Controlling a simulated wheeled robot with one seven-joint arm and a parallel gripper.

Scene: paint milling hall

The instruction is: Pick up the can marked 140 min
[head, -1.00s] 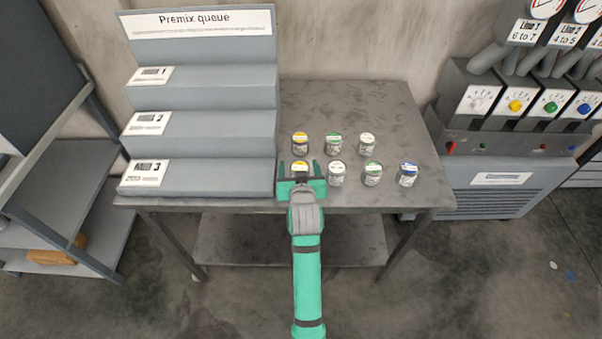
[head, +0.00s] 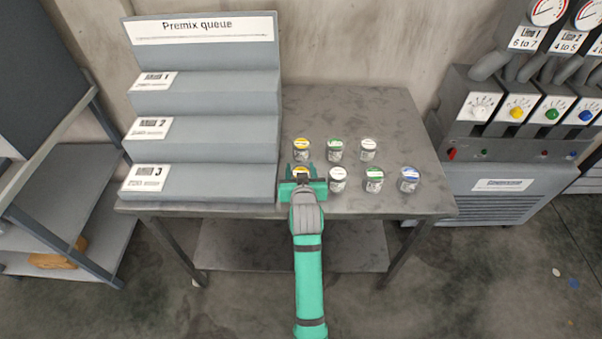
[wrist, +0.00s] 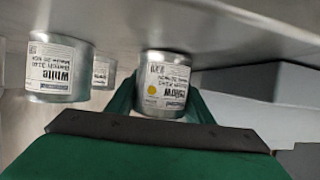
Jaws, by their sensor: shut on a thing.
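My gripper (head: 304,177) is at the front left of the group of small cans, its jaws closed around a yellow-lidded can (head: 301,171) in the front row. In the wrist view this can (wrist: 165,84) sits between the green fingers and appears upside down. Its label reads yellow; the small print with its minutes is too blurred to read surely. It appears still at table level. Beside it in the wrist view is a can labelled White (wrist: 60,68). No 140 min mark can be read on any can in the head view.
Several other cans share the table (head: 385,115): another yellow-lidded one (head: 302,149), a green-lidded one (head: 374,180), a blue-lidded one (head: 409,180). A stepped grey Premix queue rack (head: 220,180) with mill labels stands just left, its steps empty. The table's back right is clear.

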